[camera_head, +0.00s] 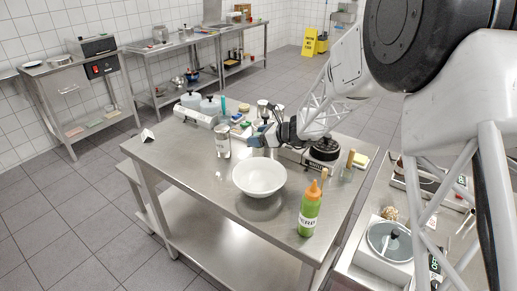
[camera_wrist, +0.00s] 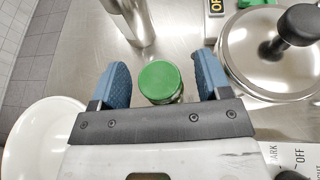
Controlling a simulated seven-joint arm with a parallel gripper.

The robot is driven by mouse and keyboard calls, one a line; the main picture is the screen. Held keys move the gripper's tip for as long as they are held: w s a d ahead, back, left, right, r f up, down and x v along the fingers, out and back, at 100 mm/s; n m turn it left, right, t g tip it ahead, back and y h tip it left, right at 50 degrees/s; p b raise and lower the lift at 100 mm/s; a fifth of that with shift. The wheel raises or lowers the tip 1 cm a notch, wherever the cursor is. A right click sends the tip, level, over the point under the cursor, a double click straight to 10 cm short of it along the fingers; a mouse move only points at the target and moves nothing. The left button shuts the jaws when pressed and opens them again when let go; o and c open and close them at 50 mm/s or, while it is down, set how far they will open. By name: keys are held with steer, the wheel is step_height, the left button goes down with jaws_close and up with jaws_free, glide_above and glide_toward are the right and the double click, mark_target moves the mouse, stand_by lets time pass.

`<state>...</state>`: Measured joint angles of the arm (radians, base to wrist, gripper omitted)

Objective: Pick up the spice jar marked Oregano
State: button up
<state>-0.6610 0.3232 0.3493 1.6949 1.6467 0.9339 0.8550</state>
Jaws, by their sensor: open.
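A small jar with a green lid (camera_wrist: 160,82) stands between my gripper's (camera_wrist: 161,74) two blue fingers in the wrist view, seen from above. In the head view my gripper (camera_head: 258,140) is low over the steel table (camera_head: 185,165), behind the white bowl, and mostly hides the jar.
A white bowl (camera_head: 260,177) sits in front of my gripper. A steel canister (camera_head: 222,142) stands to its left. A lidded steel pot (camera_wrist: 268,50) is close on the right in the wrist view. A green bottle (camera_head: 309,212) stands at the table's front right.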

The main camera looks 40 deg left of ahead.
jaws_close()
stand_by(0.5)
steer(key=shift+r, duration=5.05)
